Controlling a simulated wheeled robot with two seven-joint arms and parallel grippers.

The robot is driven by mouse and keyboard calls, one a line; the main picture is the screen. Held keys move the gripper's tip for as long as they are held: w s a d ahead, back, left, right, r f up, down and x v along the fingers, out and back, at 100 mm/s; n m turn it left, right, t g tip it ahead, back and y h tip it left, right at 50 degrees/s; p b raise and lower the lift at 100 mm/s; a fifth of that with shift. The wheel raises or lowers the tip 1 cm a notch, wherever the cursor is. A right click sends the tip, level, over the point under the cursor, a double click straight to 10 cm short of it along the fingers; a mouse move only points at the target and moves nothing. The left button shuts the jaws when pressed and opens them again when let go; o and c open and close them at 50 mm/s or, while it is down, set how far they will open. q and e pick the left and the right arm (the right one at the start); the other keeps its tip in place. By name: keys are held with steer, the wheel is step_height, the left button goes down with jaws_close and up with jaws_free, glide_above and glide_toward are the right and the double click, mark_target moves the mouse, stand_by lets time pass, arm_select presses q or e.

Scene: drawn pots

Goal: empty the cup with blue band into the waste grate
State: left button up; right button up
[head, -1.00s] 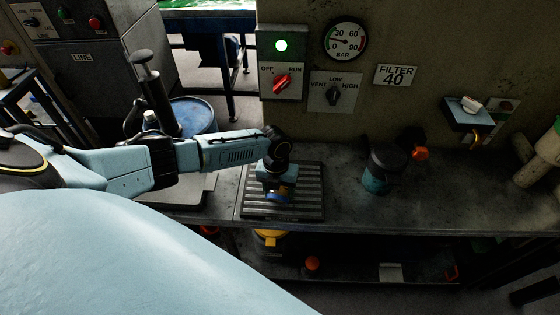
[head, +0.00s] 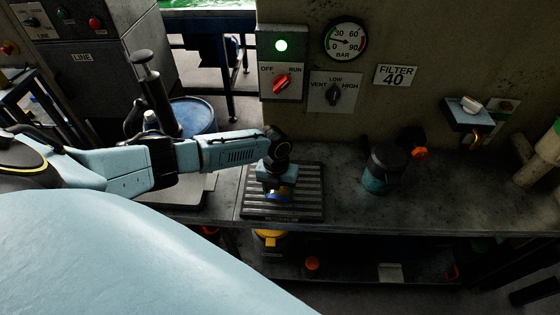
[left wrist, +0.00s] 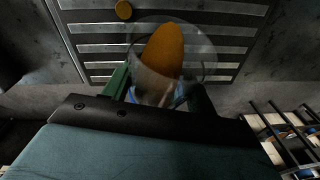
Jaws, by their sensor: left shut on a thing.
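My left gripper (head: 278,188) is shut on the clear cup with blue band (head: 277,197), just over the waste grate (head: 312,195). In the left wrist view the fingers of my left gripper (left wrist: 160,92) grip the cup (left wrist: 207,62) from both sides. The cup looks tilted, its wide rim toward the grate (left wrist: 245,32). A smooth orange-yellow mass shows within the cup's outline; whether it is still inside or partly out I cannot tell. A small yellow-orange round spot (left wrist: 123,10) shows over the grate bars. My right gripper is not in view.
A blue drum (head: 193,115) is at the left. Switches and a gauge (head: 345,40) are on the wall. The bench at the right is mostly clear.

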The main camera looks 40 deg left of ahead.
arm_select(q)
steer(key=shift+w+r+g+b, duration=0.15)
steer(key=shift+g+b, duration=0.15)
steer(key=shift+b, duration=0.25)
stand_by(1.2)
steer(key=shift+r+g+h+b, duration=0.3)
steer(key=shift+g+b, duration=0.1)
steer(key=shift+b, duration=0.2)
steer(key=shift+w, duration=0.1)
stand_by(1.0)
steer(key=shift+a+g+b, duration=0.1)
steer(key=shift+g+b, duration=0.2)
steer(key=shift+b, duration=0.3)
steer(key=shift+w+r, duration=0.1)
steer(key=shift+r, duration=0.05)
stand_by(0.6)
steer(key=shift+w+r+g+h+b, duration=0.1)
steer(key=shift+g+h+b, duration=0.25)
steer(key=shift+b, duration=0.4)
